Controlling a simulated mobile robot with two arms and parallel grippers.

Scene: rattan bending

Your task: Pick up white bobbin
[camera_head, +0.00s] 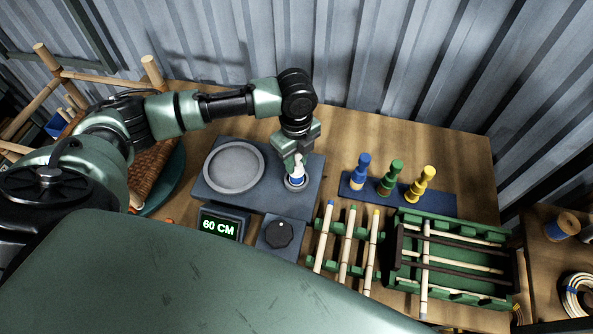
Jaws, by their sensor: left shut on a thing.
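The white bobbin (298,169) stands upright at a small round holder (295,185) on the right side of the dark grey machine (265,200). A blue band shows low on it. My left gripper (298,158) reaches down from above and is shut on the bobbin's upper part. The fingers hide some of the bobbin, and I cannot tell whether its base touches the holder. My right gripper is not in view.
Blue (361,172), green (391,178) and yellow (421,184) bobbins stand on a blue strip. Sticks lie on green racks (345,240) and a green tray (450,262) in front. A display (221,226) reads 60 CM beside a dial (283,232). A corrugated wall stands behind.

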